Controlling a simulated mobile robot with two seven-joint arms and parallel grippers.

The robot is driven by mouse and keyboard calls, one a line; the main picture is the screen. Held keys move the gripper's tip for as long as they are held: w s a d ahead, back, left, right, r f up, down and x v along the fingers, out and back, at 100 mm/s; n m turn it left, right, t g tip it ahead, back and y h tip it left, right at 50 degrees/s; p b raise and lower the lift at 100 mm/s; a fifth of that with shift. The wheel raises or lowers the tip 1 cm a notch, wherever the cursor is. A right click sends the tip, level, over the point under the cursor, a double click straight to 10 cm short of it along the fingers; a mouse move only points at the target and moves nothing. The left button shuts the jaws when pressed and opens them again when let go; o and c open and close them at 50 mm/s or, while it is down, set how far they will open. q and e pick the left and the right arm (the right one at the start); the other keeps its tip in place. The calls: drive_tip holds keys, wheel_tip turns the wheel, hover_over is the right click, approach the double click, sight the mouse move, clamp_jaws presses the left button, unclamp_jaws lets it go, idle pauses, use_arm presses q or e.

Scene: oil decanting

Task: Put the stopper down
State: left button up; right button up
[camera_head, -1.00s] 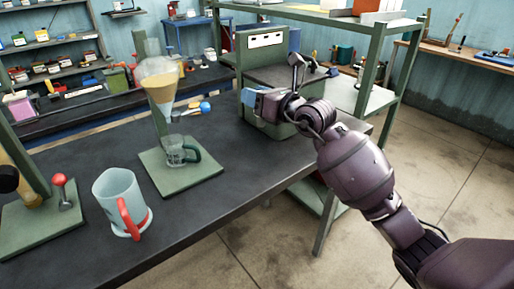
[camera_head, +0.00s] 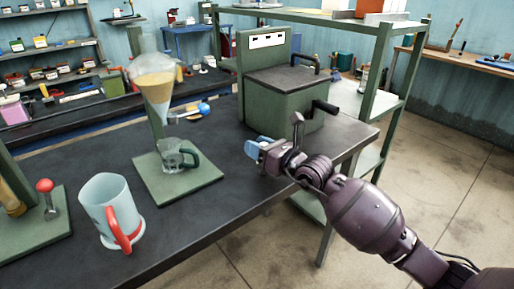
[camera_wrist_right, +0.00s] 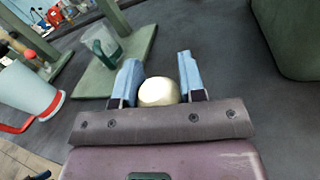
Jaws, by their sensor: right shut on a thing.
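The stopper (camera_wrist_right: 158,92) shows in the right wrist view as a cream, rounded knob between the blue fingers of my right gripper (camera_wrist_right: 157,68). In the head view my right gripper (camera_head: 254,149) is over the dark bench near its front right edge, in front of the green box. There I cannot make out the stopper; the gripper seems to hide it. The wrist view shows dark bench top beyond the fingertips, but I cannot tell the height above it. My left gripper is in neither view.
A glass funnel (camera_head: 157,90) with yellow and clear layers hangs on a green stand (camera_head: 180,194), above a small green-handled jug (camera_head: 172,157). A red-handled jug (camera_head: 105,200) stands left. The green box (camera_head: 285,100) with black handles is behind the gripper. Bench between stand and gripper is clear.

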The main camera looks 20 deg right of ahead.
drive_tip(key=shift+r, duration=0.1)
drive_tip(key=shift+f, duration=0.2)
drive_tip(key=o, duration=1)
drive_tip(key=shift+r, duration=0.15)
drive_tip(key=shift+s+d, duration=0.1)
drive_tip(key=shift+s, duration=0.05)
drive_tip(key=p+v, duration=0.1)
drive_tip(key=v, duration=1)
drive_tip(key=shift+s+d, duration=0.2)
drive_tip(key=shift+s, duration=0.15)
